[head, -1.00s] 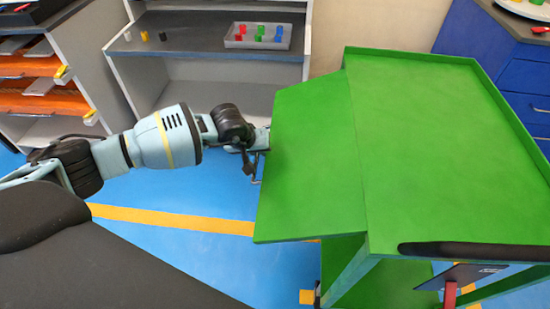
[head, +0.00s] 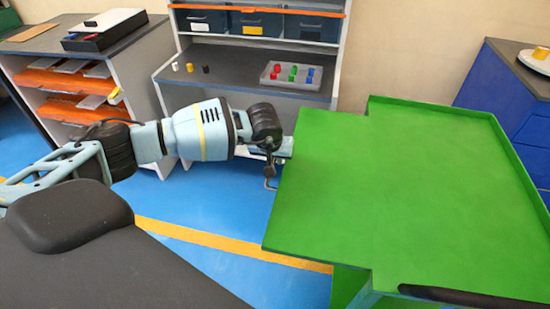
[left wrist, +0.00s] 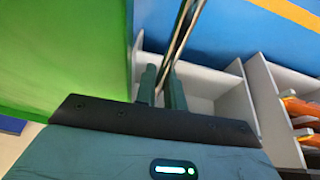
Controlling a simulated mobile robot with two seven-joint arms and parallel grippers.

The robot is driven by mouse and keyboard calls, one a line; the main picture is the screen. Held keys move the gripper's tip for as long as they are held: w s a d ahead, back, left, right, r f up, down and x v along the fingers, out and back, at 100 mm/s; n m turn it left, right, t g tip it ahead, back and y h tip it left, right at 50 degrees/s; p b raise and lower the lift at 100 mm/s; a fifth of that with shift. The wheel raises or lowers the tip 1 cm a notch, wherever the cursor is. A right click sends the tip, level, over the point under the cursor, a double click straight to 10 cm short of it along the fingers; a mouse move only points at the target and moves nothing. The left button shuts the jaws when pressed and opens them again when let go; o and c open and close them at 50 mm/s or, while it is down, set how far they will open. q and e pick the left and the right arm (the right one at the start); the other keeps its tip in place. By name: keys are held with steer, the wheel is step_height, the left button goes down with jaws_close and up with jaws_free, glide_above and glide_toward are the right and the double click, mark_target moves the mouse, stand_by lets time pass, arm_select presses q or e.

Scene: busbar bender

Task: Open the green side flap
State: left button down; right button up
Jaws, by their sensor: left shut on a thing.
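The green side flap (head: 325,185) stands out from the left side of the green cart top (head: 430,190) in the head view. It looks about level with the top, with no clear crease between them. My left gripper (head: 285,148) is at the flap's outer left edge. In the left wrist view the two fingers (left wrist: 161,88) are closed around a thin metallic bar (left wrist: 181,38), which seems to be part of the flap. A broad green surface (left wrist: 65,50) lies to the left of the fingers there. The exact grip contact is small and partly hidden. My right gripper is out of view.
A grey shelf (head: 230,65) with a tray (head: 290,75) of coloured pieces stands behind my left arm. A drawer cabinet (head: 75,65) is at the far left and a blue cabinet (head: 510,90) at the right. Blue floor (head: 235,205) is clear left of the flap.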

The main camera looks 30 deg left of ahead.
arm_select(q)
steer(key=shift+w+r, duration=0.1)
steer(key=shift+r, duration=0.2)
steer(key=c, duration=1.8)
jaws_free()
steer(key=v, duration=0.8)
steer(key=shift+p, duration=0.3)
steer(key=shift+f, duration=0.1)
